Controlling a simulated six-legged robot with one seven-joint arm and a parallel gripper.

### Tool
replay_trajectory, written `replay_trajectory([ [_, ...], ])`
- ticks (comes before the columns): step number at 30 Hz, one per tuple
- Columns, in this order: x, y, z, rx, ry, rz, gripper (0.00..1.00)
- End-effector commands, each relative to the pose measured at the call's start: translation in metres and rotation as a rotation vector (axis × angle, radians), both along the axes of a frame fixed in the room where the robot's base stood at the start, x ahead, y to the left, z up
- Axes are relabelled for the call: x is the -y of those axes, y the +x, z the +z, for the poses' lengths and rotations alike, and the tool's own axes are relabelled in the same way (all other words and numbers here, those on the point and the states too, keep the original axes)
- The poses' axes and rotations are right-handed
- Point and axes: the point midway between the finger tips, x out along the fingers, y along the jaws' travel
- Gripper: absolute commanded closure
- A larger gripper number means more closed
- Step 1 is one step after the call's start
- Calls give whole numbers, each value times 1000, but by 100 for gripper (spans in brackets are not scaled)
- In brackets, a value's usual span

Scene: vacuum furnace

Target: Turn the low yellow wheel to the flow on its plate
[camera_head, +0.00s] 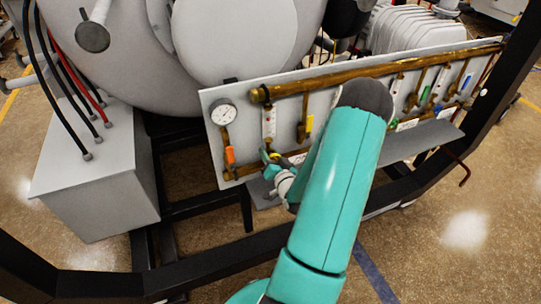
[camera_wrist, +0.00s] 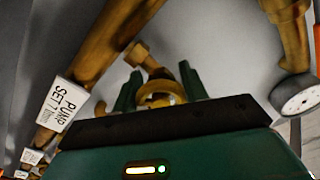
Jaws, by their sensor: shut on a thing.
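The low yellow wheel (camera_wrist: 162,93) shows in the wrist view between the two green fingers of my gripper (camera_wrist: 160,88), which is shut on it. Its front side is partly hidden by the dark edge of my gripper. A white plate (camera_wrist: 62,105) reading "PUMP SET 7 l/min", the last part small, is tilted at the left on the brass pipe. In the head view my gripper (camera_head: 270,167) is at the lower left of the grey panel, and a bit of yellow wheel (camera_head: 274,155) shows beside it.
A grey panel (camera_head: 250,140) carries brass pipes, several coloured valve levers and a round gauge (camera_head: 223,114), which also shows in the wrist view (camera_wrist: 298,98). A grey box (camera_head: 95,185) with hoses stands left. A black frame rail (camera_head: 215,268) crosses in front.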

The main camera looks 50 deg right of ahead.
Motion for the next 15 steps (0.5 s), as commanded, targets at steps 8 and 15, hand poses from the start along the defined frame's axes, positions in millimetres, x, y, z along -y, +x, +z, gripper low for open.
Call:
replay_trajectory([
  [8,-1,-1,-1,-3,2,0,39],
  [15,0,0,-1,-2,0,0,35],
])
